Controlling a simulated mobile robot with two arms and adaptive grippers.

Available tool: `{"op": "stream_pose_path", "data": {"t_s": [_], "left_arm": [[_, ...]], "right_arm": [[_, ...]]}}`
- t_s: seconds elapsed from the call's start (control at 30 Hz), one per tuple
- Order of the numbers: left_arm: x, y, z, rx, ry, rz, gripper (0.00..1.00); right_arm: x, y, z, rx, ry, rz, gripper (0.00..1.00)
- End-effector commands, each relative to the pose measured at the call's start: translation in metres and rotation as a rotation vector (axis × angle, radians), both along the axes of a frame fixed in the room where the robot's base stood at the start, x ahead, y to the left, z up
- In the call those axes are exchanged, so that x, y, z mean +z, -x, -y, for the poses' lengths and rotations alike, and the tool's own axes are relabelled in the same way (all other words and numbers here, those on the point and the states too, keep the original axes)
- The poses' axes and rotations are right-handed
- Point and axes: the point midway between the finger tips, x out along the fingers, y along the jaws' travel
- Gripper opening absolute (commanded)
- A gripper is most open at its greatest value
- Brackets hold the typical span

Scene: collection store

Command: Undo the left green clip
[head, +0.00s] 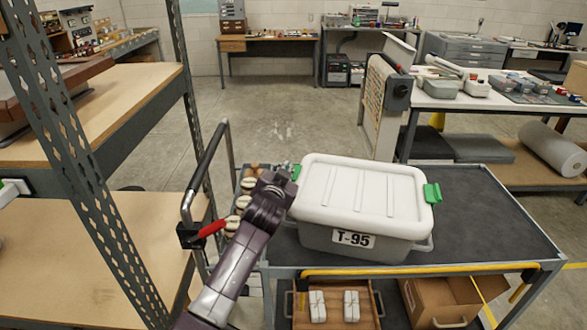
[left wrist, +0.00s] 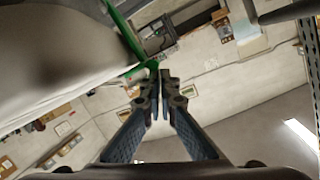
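A white lidded box (head: 352,240) labelled T-95 stands on the cart, its lid (head: 362,185) on. The left green clip (head: 296,172) is at the lid's left edge, partly hidden by my gripper. A right green clip (head: 432,193) sits at the lid's right edge. My left gripper (head: 287,178) is at the left clip. In the left wrist view its fingers (left wrist: 159,74) are nearly together, with the end of the green clip (left wrist: 151,66) at their tips; they look closed on it. My right gripper is not in view.
The cart (head: 490,215) has a dark top, clear right of the box, and a yellow front rail (head: 420,270). Several round pale objects (head: 242,202) lie left of the box. A metal shelf post (head: 85,160) and a handle with a red lever (head: 212,228) stand at left.

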Motion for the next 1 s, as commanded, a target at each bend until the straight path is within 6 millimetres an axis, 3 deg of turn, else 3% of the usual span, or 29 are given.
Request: {"op": "stream_pose_path", "data": {"t_s": [0.3,0.63,1.0], "left_arm": [[-0.007,-0.006,-0.026,0.005,0.216,-0.061,0.00],[-0.020,-0.012,-0.047,0.003,0.447,-0.118,0.00],[-0.028,-0.014,-0.056,0.000,0.453,-0.118,0.00]], "right_arm": [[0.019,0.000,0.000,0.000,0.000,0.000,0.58],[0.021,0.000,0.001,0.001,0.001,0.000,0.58],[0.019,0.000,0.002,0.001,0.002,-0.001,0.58]]}}
